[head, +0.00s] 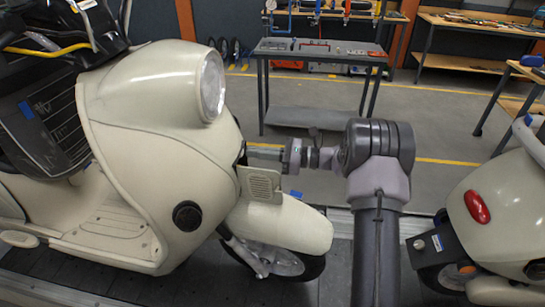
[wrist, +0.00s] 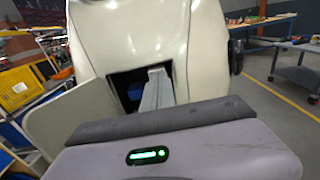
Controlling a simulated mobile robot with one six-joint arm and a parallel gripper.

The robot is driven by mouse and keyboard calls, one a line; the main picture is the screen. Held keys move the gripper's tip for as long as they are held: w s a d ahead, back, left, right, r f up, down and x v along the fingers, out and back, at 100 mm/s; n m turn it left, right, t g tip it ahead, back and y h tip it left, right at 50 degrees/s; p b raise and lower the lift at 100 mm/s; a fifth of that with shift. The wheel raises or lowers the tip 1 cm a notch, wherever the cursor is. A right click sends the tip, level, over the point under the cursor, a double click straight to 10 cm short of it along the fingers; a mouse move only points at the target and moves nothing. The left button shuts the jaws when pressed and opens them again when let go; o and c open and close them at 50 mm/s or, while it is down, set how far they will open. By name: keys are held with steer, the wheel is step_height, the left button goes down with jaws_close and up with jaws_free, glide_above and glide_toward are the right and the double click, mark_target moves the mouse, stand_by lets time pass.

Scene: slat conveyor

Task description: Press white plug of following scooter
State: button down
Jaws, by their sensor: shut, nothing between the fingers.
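A cream scooter (head: 150,110) stands on the left, its front facing right. The wrist view shows its front panel (wrist: 130,35) with a dark square opening (wrist: 122,82). The opening's hinged cover (head: 262,186) stands open; it also shows at the left in the wrist view (wrist: 75,120). My gripper (head: 248,153) is shut and empty, its fingers pointing left at the opening. In the wrist view, the shut fingers (wrist: 157,78) reach up to or into the opening. Something blue (wrist: 135,92) shows inside. I cannot make out a white plug; the fingers and shadow hide part of the opening.
The front wheel (head: 280,262) and fender (head: 285,222) of the left scooter lie below my gripper. A grey workbench (head: 320,47) stands at the back, with open floor before it.

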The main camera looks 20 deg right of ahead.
steer(key=shift+w+a, duration=0.15)
steer(key=shift+a, duration=0.15)
